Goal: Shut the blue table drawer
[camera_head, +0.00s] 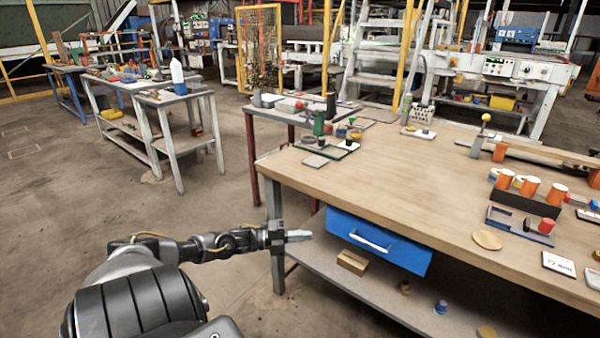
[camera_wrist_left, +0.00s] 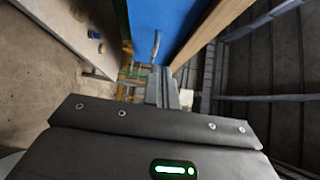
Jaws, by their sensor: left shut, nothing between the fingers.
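The blue drawer (camera_head: 350,228) is under the front edge of the wooden workbench, its front facing me with a pale bar handle (camera_head: 371,241). I cannot tell clearly how far it stands out. In the left wrist view the blue drawer front (camera_wrist_left: 172,22) fills the top middle, with the handle (camera_wrist_left: 156,46) seen edge-on. My left gripper (camera_head: 303,235) is shut and empty, left of the drawer near the bench leg, apart from the drawer in the head view. Its shut fingers (camera_wrist_left: 163,75) point toward the drawer in the wrist view. My right gripper is out of view.
The wooden tabletop (camera_head: 400,185) overhangs the drawer. A lower shelf (camera_head: 385,290) below it holds a wooden block (camera_head: 352,262) and small items. Open floor (camera_head: 215,265) lies to the left.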

